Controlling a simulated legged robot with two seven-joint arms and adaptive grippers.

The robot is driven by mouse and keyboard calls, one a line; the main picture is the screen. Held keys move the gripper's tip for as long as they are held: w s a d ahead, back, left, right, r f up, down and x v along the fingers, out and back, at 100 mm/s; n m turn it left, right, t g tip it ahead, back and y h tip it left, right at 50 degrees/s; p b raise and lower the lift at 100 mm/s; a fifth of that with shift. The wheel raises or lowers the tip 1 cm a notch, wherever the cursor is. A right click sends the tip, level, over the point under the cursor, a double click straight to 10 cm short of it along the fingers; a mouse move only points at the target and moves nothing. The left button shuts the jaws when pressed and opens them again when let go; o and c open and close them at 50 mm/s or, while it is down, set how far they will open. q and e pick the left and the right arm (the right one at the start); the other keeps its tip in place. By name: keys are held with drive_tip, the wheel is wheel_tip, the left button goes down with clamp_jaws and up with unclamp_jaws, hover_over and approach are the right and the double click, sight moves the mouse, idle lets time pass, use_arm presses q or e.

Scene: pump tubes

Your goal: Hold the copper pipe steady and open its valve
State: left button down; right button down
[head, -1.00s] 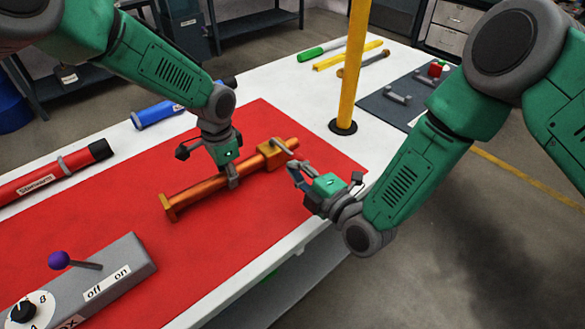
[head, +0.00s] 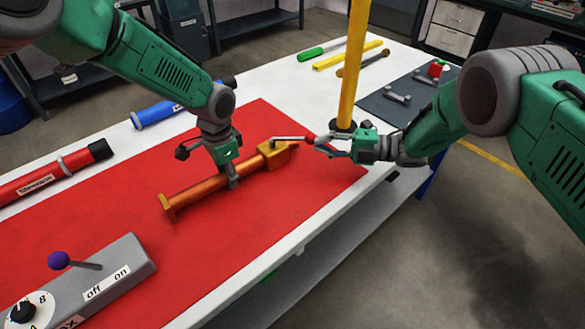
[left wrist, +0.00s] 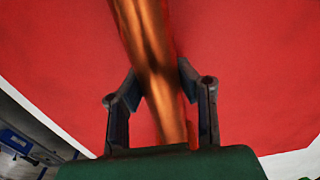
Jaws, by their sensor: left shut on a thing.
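The copper pipe (head: 205,190) lies on the red mat (head: 110,210), with a square valve block (head: 277,155) at its right end. My left gripper (head: 232,180) comes down from above and is shut on the middle of the pipe; in the left wrist view the pipe (left wrist: 150,50) runs between its two fingers. The valve's grey lever (head: 290,139) points right from the block and ends in a red tip (head: 310,138). My right gripper (head: 322,145) has its fingers at that red tip. Whether they are closed on it is too small to tell.
A yellow post (head: 352,70) stands right behind my right gripper. A grey switch box (head: 120,268) with a purple-knobbed lever sits at front left. Red (head: 50,172) and blue (head: 155,113) cylinders lie along the back left. The mat in front of the pipe is clear.

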drive_tip(key=w, duration=0.5)
drive_tip(key=shift+w, duration=0.1)
drive_tip(key=shift+d, duration=0.1)
drive_tip(key=shift+s+d+r, duration=0.1)
drive_tip(key=shift+s+d, duration=0.15)
drive_tip(key=shift+s, duration=0.2)
drive_tip(key=s+d, duration=0.2)
drive_tip(key=shift+d+r, duration=0.2)
drive_tip(key=shift+d, duration=0.1)
drive_tip(key=w+d, duration=0.1)
drive_tip(key=d, duration=0.2)
drive_tip(key=w+d, duration=0.1)
drive_tip(key=d, duration=0.1)
drive_tip(key=w+d, duration=0.1)
drive_tip(key=d, duration=0.2)
drive_tip(key=shift+d+r, duration=0.15)
drive_tip(key=shift+d, duration=0.15)
